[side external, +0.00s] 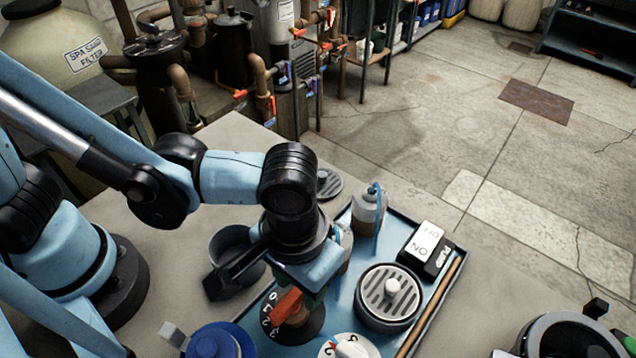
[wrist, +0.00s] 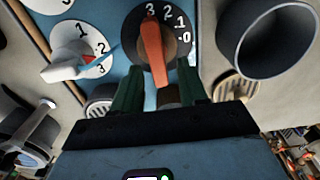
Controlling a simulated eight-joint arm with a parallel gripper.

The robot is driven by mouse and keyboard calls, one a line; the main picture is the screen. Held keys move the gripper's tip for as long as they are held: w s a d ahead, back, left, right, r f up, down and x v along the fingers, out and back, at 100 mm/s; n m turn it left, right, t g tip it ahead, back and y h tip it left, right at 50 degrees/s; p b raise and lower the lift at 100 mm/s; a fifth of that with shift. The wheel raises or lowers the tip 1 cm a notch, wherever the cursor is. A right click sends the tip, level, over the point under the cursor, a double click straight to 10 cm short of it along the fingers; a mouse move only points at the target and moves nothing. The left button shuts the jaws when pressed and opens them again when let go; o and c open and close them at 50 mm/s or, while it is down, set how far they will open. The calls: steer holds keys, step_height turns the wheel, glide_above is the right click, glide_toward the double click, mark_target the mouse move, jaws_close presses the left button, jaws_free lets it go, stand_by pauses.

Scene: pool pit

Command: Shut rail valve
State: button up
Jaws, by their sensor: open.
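A black dial (wrist: 175,45) numbered 0 to 3 carries an orange lever handle (wrist: 153,55), and no label in view names it as the rail valve. In the wrist view the handle's far end points near the 3. My gripper (wrist: 160,88) is open, with one green finger on each side of the handle's near end. I cannot tell whether either finger touches it. In the side external view the orange handle (side external: 288,304) shows below my gripper, which partly hides it.
A white dial (wrist: 72,50) with a red-and-white pointer stands left of the handle in the wrist view. A grey cup (wrist: 228,30) is at right. On the blue tray are a bottle (side external: 368,212), an ON/OFF switch (side external: 425,242) and a round grated drain (side external: 390,297).

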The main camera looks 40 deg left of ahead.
jaws_close()
steer(key=shift+m, duration=0.5)
steer(key=m, duration=0.3)
steer(key=shift+s+d+m, duration=0.1)
steer(key=shift+d+m, duration=0.2)
steer(key=shift+d, duration=0.05)
steer(key=m, duration=0.4)
steer(key=shift+s+d, duration=0.25)
steer(key=shift+d, duration=0.05)
steer(key=m, duration=0.5)
steer(key=shift+s+d, duration=0.2)
steer(key=shift+s, duration=0.15)
steer(key=m, duration=0.4)
steer(key=shift+s+m, duration=0.35)
steer(key=shift+m, duration=0.05)
